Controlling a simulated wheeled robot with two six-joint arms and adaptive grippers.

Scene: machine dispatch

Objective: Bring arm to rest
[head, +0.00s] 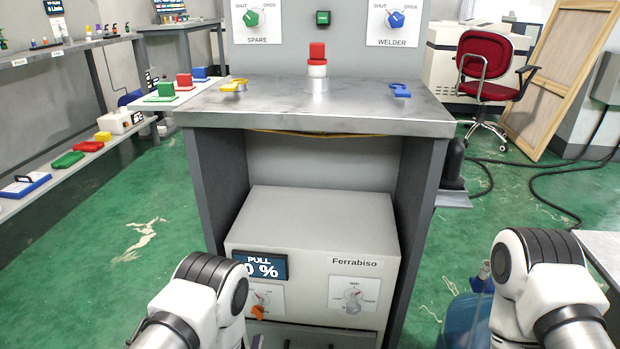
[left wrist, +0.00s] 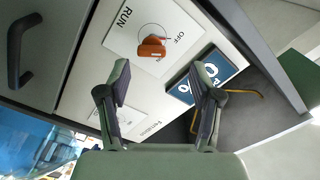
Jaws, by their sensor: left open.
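My left gripper (left wrist: 160,82) is open and empty in the left wrist view, its two fingers apart in front of the machine's panel. An orange knob (left wrist: 152,47) on a white RUN/OFF plate (left wrist: 185,28) lies beyond the fingertips, with no finger seen touching it. The Ferrabiso machine (head: 310,222) stands under the bench with a display (head: 262,267) reading PULL and a percentage. My right arm shows at the bottom right; its gripper is out of view.
The metal bench (head: 300,122) holds a red button on a post (head: 317,52) and yellow (head: 233,86) and blue (head: 399,90) parts. A blue cylinder (head: 465,322) stands near my right arm. A red chair (head: 487,52) and cables are behind right. Green floor is open at left.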

